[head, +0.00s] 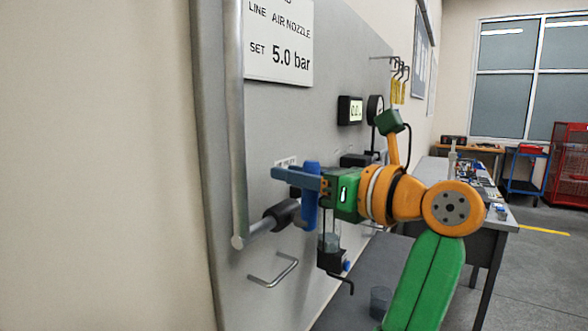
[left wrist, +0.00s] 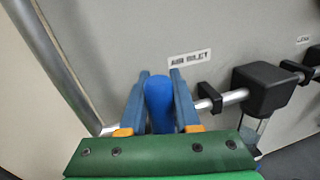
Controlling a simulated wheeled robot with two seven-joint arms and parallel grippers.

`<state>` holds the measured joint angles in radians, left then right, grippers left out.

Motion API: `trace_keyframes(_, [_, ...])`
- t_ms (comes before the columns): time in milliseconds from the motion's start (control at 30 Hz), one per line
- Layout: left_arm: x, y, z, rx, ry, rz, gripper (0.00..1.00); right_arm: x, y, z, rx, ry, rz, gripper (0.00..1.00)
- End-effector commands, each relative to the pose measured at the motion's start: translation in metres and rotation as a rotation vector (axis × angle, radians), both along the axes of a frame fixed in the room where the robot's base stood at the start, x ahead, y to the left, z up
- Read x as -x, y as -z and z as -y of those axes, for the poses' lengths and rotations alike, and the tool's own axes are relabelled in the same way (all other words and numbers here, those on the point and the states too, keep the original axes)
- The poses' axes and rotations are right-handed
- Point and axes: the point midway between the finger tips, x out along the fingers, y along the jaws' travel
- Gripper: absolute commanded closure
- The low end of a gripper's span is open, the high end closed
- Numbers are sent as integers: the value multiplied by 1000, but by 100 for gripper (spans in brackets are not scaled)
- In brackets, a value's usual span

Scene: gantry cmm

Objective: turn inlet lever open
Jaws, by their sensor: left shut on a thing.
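The blue inlet lever (head: 310,205) sits on a pipe valve (head: 282,214) on the grey panel. In the head view the lever looks upright, crosswise to the slanting pipe. My left gripper (head: 297,180) is shut on its upper part, with a finger on either side. In the left wrist view the lever (left wrist: 159,102) stands between the two blue-grey fingers (left wrist: 160,90), below and left of the "AIR INLET" label (left wrist: 189,59). The fingers and gripper body hide part of the valve. My right gripper is in neither view.
A grey vertical pipe (head: 238,120) runs down the panel's left edge. A black unit (left wrist: 261,88) sits on the line to the right. A metal handle (head: 274,272) sticks out below. Gauges (head: 350,110) and hanging hooks are above right. A workbench stands behind.

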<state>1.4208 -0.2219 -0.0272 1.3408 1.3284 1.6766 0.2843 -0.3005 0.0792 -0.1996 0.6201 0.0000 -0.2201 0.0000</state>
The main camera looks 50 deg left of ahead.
Motion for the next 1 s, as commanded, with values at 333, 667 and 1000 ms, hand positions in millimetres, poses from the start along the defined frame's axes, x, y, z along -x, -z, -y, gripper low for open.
trace_keyframes(333, [-16,1,-3,61,2,-248,100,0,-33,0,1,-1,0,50])
trace_keyframes(667, [-26,9,-6,106,1,-440,100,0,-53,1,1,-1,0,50])
trace_keyframes(1000, [-30,14,-7,125,1,-519,100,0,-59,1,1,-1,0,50])
